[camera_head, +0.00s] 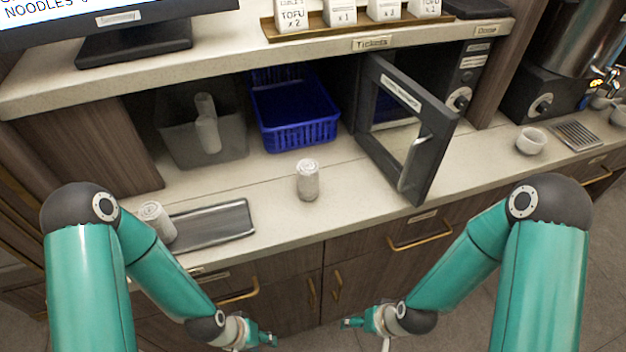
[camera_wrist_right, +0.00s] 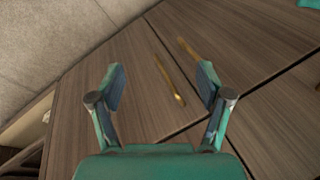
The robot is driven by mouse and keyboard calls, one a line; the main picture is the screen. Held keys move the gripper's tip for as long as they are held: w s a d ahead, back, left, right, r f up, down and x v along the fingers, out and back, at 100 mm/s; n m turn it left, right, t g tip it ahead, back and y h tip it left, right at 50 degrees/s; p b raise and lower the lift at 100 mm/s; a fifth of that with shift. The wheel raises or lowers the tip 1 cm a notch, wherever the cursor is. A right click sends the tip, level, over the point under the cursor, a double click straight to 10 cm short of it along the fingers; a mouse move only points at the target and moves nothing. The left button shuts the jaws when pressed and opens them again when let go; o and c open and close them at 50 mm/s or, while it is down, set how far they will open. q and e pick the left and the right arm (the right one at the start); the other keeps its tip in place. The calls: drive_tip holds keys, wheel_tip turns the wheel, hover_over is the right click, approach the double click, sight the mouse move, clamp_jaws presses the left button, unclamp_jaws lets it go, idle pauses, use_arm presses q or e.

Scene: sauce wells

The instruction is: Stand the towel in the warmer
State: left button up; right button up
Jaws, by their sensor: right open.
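A rolled white towel (camera_head: 308,181) stands upright on the counter near the middle in the head view. Another white roll (camera_head: 157,222) leans at the left end of a metal tray (camera_head: 225,226). The dark warmer (camera_head: 465,80) is under the shelf at the right, its framed door (camera_head: 440,150) swung open toward the front. My left gripper (camera_head: 272,340) is low in front of the cabinets, too small to judge its jaws. My right gripper (camera_head: 346,323) is beside it, below the counter edge. In the right wrist view the right gripper (camera_wrist_right: 160,85) is open and empty, facing the cabinet doors.
A grey bin (camera_head: 190,150) with white rolls and a blue basket (camera_head: 295,125) sit under the shelf, left of the warmer. A white bowl (camera_head: 530,141) stands at the right. The open door juts over the counter. Counter around the standing towel is clear.

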drive_tip(key=w+a+r+n+t+b, duration=0.2)
drive_tip(key=w+r+t, duration=0.1)
drive_tip(key=w+r, duration=0.35)
drive_tip(key=n+t+b, duration=0.3)
drive_tip(key=t+b, duration=0.3)
drive_tip(key=t, duration=0.3)
approach(312, 178)
drive_tip(key=s+d, duration=0.2)
drive_tip(key=s, duration=0.1)
drive_tip(key=shift+y, duration=0.5)
drive_tip(key=p+x, duration=0.1)
drive_tip(key=x, duration=0.2)
drive_tip(key=p+x, duration=0.2)
drive_tip(key=x, duration=0.2)
drive_tip(key=p+x, duration=0.1)
drive_tip(key=x, duration=0.3)
drive_tip(key=shift+w+a+r+p, duration=0.2)
drive_tip(key=shift+r+p, duration=0.1)
drive_tip(key=shift+p, duration=0.1)
drive_tip(key=shift+p+x, duration=0.8)
drive_tip(key=shift+x, duration=1.75)
drive_tip(key=shift+f, duration=0.1)
